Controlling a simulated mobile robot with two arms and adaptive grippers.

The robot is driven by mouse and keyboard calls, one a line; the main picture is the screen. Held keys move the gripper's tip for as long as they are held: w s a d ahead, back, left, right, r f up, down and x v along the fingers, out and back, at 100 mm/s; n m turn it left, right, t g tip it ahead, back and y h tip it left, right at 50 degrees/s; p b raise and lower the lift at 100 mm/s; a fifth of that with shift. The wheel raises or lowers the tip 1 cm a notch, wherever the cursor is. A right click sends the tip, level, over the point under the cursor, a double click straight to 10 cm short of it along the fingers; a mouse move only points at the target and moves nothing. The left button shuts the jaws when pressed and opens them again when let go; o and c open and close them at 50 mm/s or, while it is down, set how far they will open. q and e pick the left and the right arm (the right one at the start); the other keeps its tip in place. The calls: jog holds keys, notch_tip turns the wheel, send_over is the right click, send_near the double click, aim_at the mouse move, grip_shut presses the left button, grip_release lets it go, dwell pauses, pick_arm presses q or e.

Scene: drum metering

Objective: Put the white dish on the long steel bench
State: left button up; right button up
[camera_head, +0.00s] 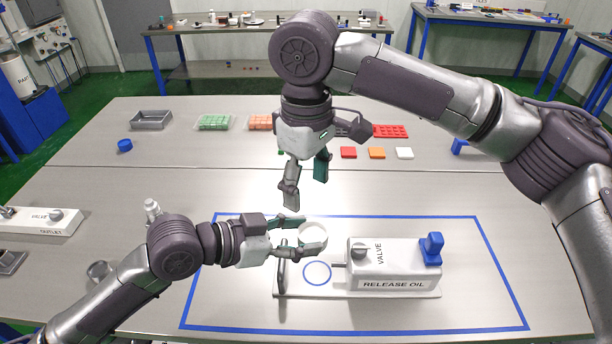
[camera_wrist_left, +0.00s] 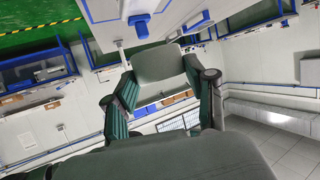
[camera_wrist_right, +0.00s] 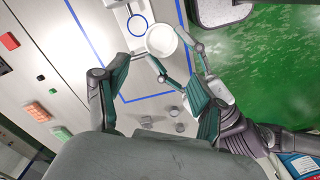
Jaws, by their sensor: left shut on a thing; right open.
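The white dish (camera_head: 312,236) is a small round cup held between the fingertips of my left gripper (camera_head: 306,236), above the steel bench (camera_head: 90,200). In the right wrist view the white dish (camera_wrist_right: 162,40) shows its round open top, with the left gripper's fingers at its side. My right gripper (camera_head: 306,185) is open and empty, above and behind the dish, fingers pointing down.
A white release oil unit (camera_head: 392,268) with a valve knob and blue lever stands right of the dish. A blue ring (camera_head: 317,273) marks its base plate, inside a blue taped rectangle. Several coloured blocks and a grey tray (camera_head: 151,120) lie behind. The left middle is mostly clear.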

aim_at(307, 229)
notch_tip(307, 229, down, 11)
dwell(0.4)
jog(key=c, duration=0.7)
pick_arm(q)
jog(key=o, duration=0.7)
pick_arm(e)
jog(key=shift+c, duration=1.1)
pick_arm(q)
jog(key=o, duration=0.5)
jog(key=shift+o, duration=0.2)
